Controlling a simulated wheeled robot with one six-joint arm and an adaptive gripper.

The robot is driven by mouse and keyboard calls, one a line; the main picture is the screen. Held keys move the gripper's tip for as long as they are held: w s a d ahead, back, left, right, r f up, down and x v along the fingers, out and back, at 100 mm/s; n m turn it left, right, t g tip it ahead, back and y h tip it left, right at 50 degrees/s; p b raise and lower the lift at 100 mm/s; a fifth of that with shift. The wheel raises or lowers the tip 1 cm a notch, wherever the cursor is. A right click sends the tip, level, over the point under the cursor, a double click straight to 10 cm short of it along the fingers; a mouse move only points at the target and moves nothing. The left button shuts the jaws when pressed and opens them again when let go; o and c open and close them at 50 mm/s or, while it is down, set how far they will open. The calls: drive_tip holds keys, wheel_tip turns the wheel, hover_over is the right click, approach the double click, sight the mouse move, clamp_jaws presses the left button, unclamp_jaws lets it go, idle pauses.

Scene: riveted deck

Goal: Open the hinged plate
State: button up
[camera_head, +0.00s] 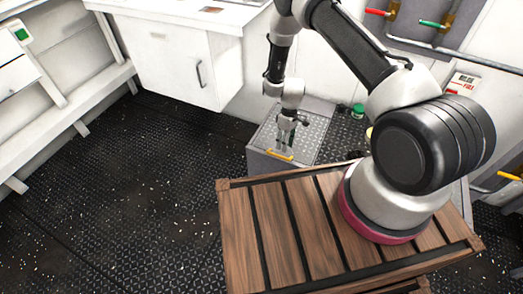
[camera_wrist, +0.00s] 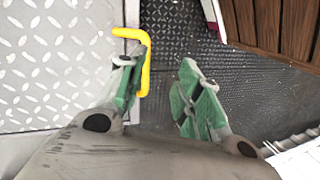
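The hinged plate (camera_head: 312,132) is a grey diamond-tread lid lying flat on top of a low grey box. Its yellow bar handle (camera_head: 278,155) is at the plate's near edge. In the wrist view the plate (camera_wrist: 45,60) fills the left side, and the handle (camera_wrist: 146,70) sits at its right edge. My gripper (camera_head: 286,136) points down over the plate by the handle. In the wrist view my gripper (camera_wrist: 158,85) is open, with the handle between its fingers, close beside the left one. I cannot tell whether that finger touches it.
A slatted wooden platform (camera_head: 265,225) is in front of the box. A white cabinet (camera_head: 190,62) hangs behind left. A green-capped item (camera_head: 358,110) is right of the box. Pipes with red and green handles (camera_head: 432,24) are on the back wall. The dark deck (camera_head: 120,190) at left is free.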

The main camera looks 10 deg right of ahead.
drive_tip(key=w+a+n, duration=0.1)
drive_tip(key=w, duration=0.1)
drive_tip(key=n+t, duration=0.1)
hover_over(279, 152)
drive_tip(key=s+a, duration=0.2)
drive_tip(key=s, duration=0.3)
drive_tip(key=f, duration=0.8)
drive_tip(key=shift+w+d, duration=0.25)
drive_tip(key=shift+r, duration=0.1)
clamp_jaws()
